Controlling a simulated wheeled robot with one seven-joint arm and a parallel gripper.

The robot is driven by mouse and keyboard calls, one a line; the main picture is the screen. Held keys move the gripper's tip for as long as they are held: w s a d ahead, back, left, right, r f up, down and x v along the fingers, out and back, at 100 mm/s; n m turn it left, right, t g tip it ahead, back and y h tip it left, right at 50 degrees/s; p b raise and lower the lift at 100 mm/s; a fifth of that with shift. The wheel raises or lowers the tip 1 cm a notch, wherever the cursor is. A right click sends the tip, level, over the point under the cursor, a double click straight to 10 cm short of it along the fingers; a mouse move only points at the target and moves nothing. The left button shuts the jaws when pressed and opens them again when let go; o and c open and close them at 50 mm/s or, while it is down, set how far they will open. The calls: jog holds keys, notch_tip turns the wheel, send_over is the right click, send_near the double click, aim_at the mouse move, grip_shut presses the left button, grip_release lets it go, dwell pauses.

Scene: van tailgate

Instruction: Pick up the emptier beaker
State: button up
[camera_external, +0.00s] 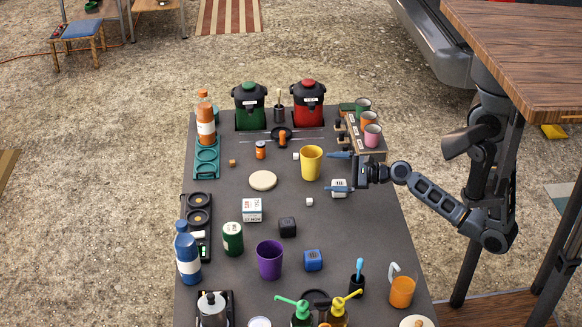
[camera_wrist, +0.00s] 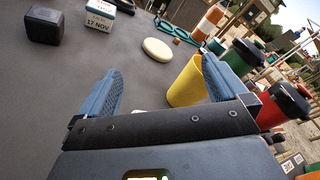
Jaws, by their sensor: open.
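A yellow beaker (camera_external: 311,163) stands upright toward the back of the dark table. A purple beaker (camera_external: 269,260) stands upright nearer the front, with a dark inside. I cannot tell how full either one is. My gripper (camera_external: 340,171) is open and empty, just right of the yellow beaker, with its fingers pointing left. In the wrist view the yellow beaker (camera_wrist: 186,84) shows beyond my gripper (camera_wrist: 163,60), nearer the right finger, its lower part partly hidden by the gripper body. The purple beaker is not seen in the wrist view.
A white labelled cube (camera_external: 339,194) sits by the near finger. A cream disc (camera_external: 263,180) lies left of the yellow beaker. A rack with mugs (camera_external: 372,137) stands behind my gripper. A green can (camera_external: 232,238), black cube (camera_external: 287,227) and blue cube (camera_external: 313,260) surround the purple beaker.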

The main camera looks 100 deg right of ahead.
jog(key=d+r+m+t, duration=0.2)
jog(key=d+r+m, duration=0.55)
jog(key=d, duration=0.25)
jog(key=m+b, duration=0.1)
jog(key=b, duration=0.1)
send_near(307, 152)
jog(key=w+a+r, duration=0.2)
jog(key=shift+w, duration=0.3)
jog(key=shift+x, duration=3.8)
jog(key=shift+c, duration=0.2)
jog(key=c, duration=1)
jog(key=shift+r, duration=0.1)
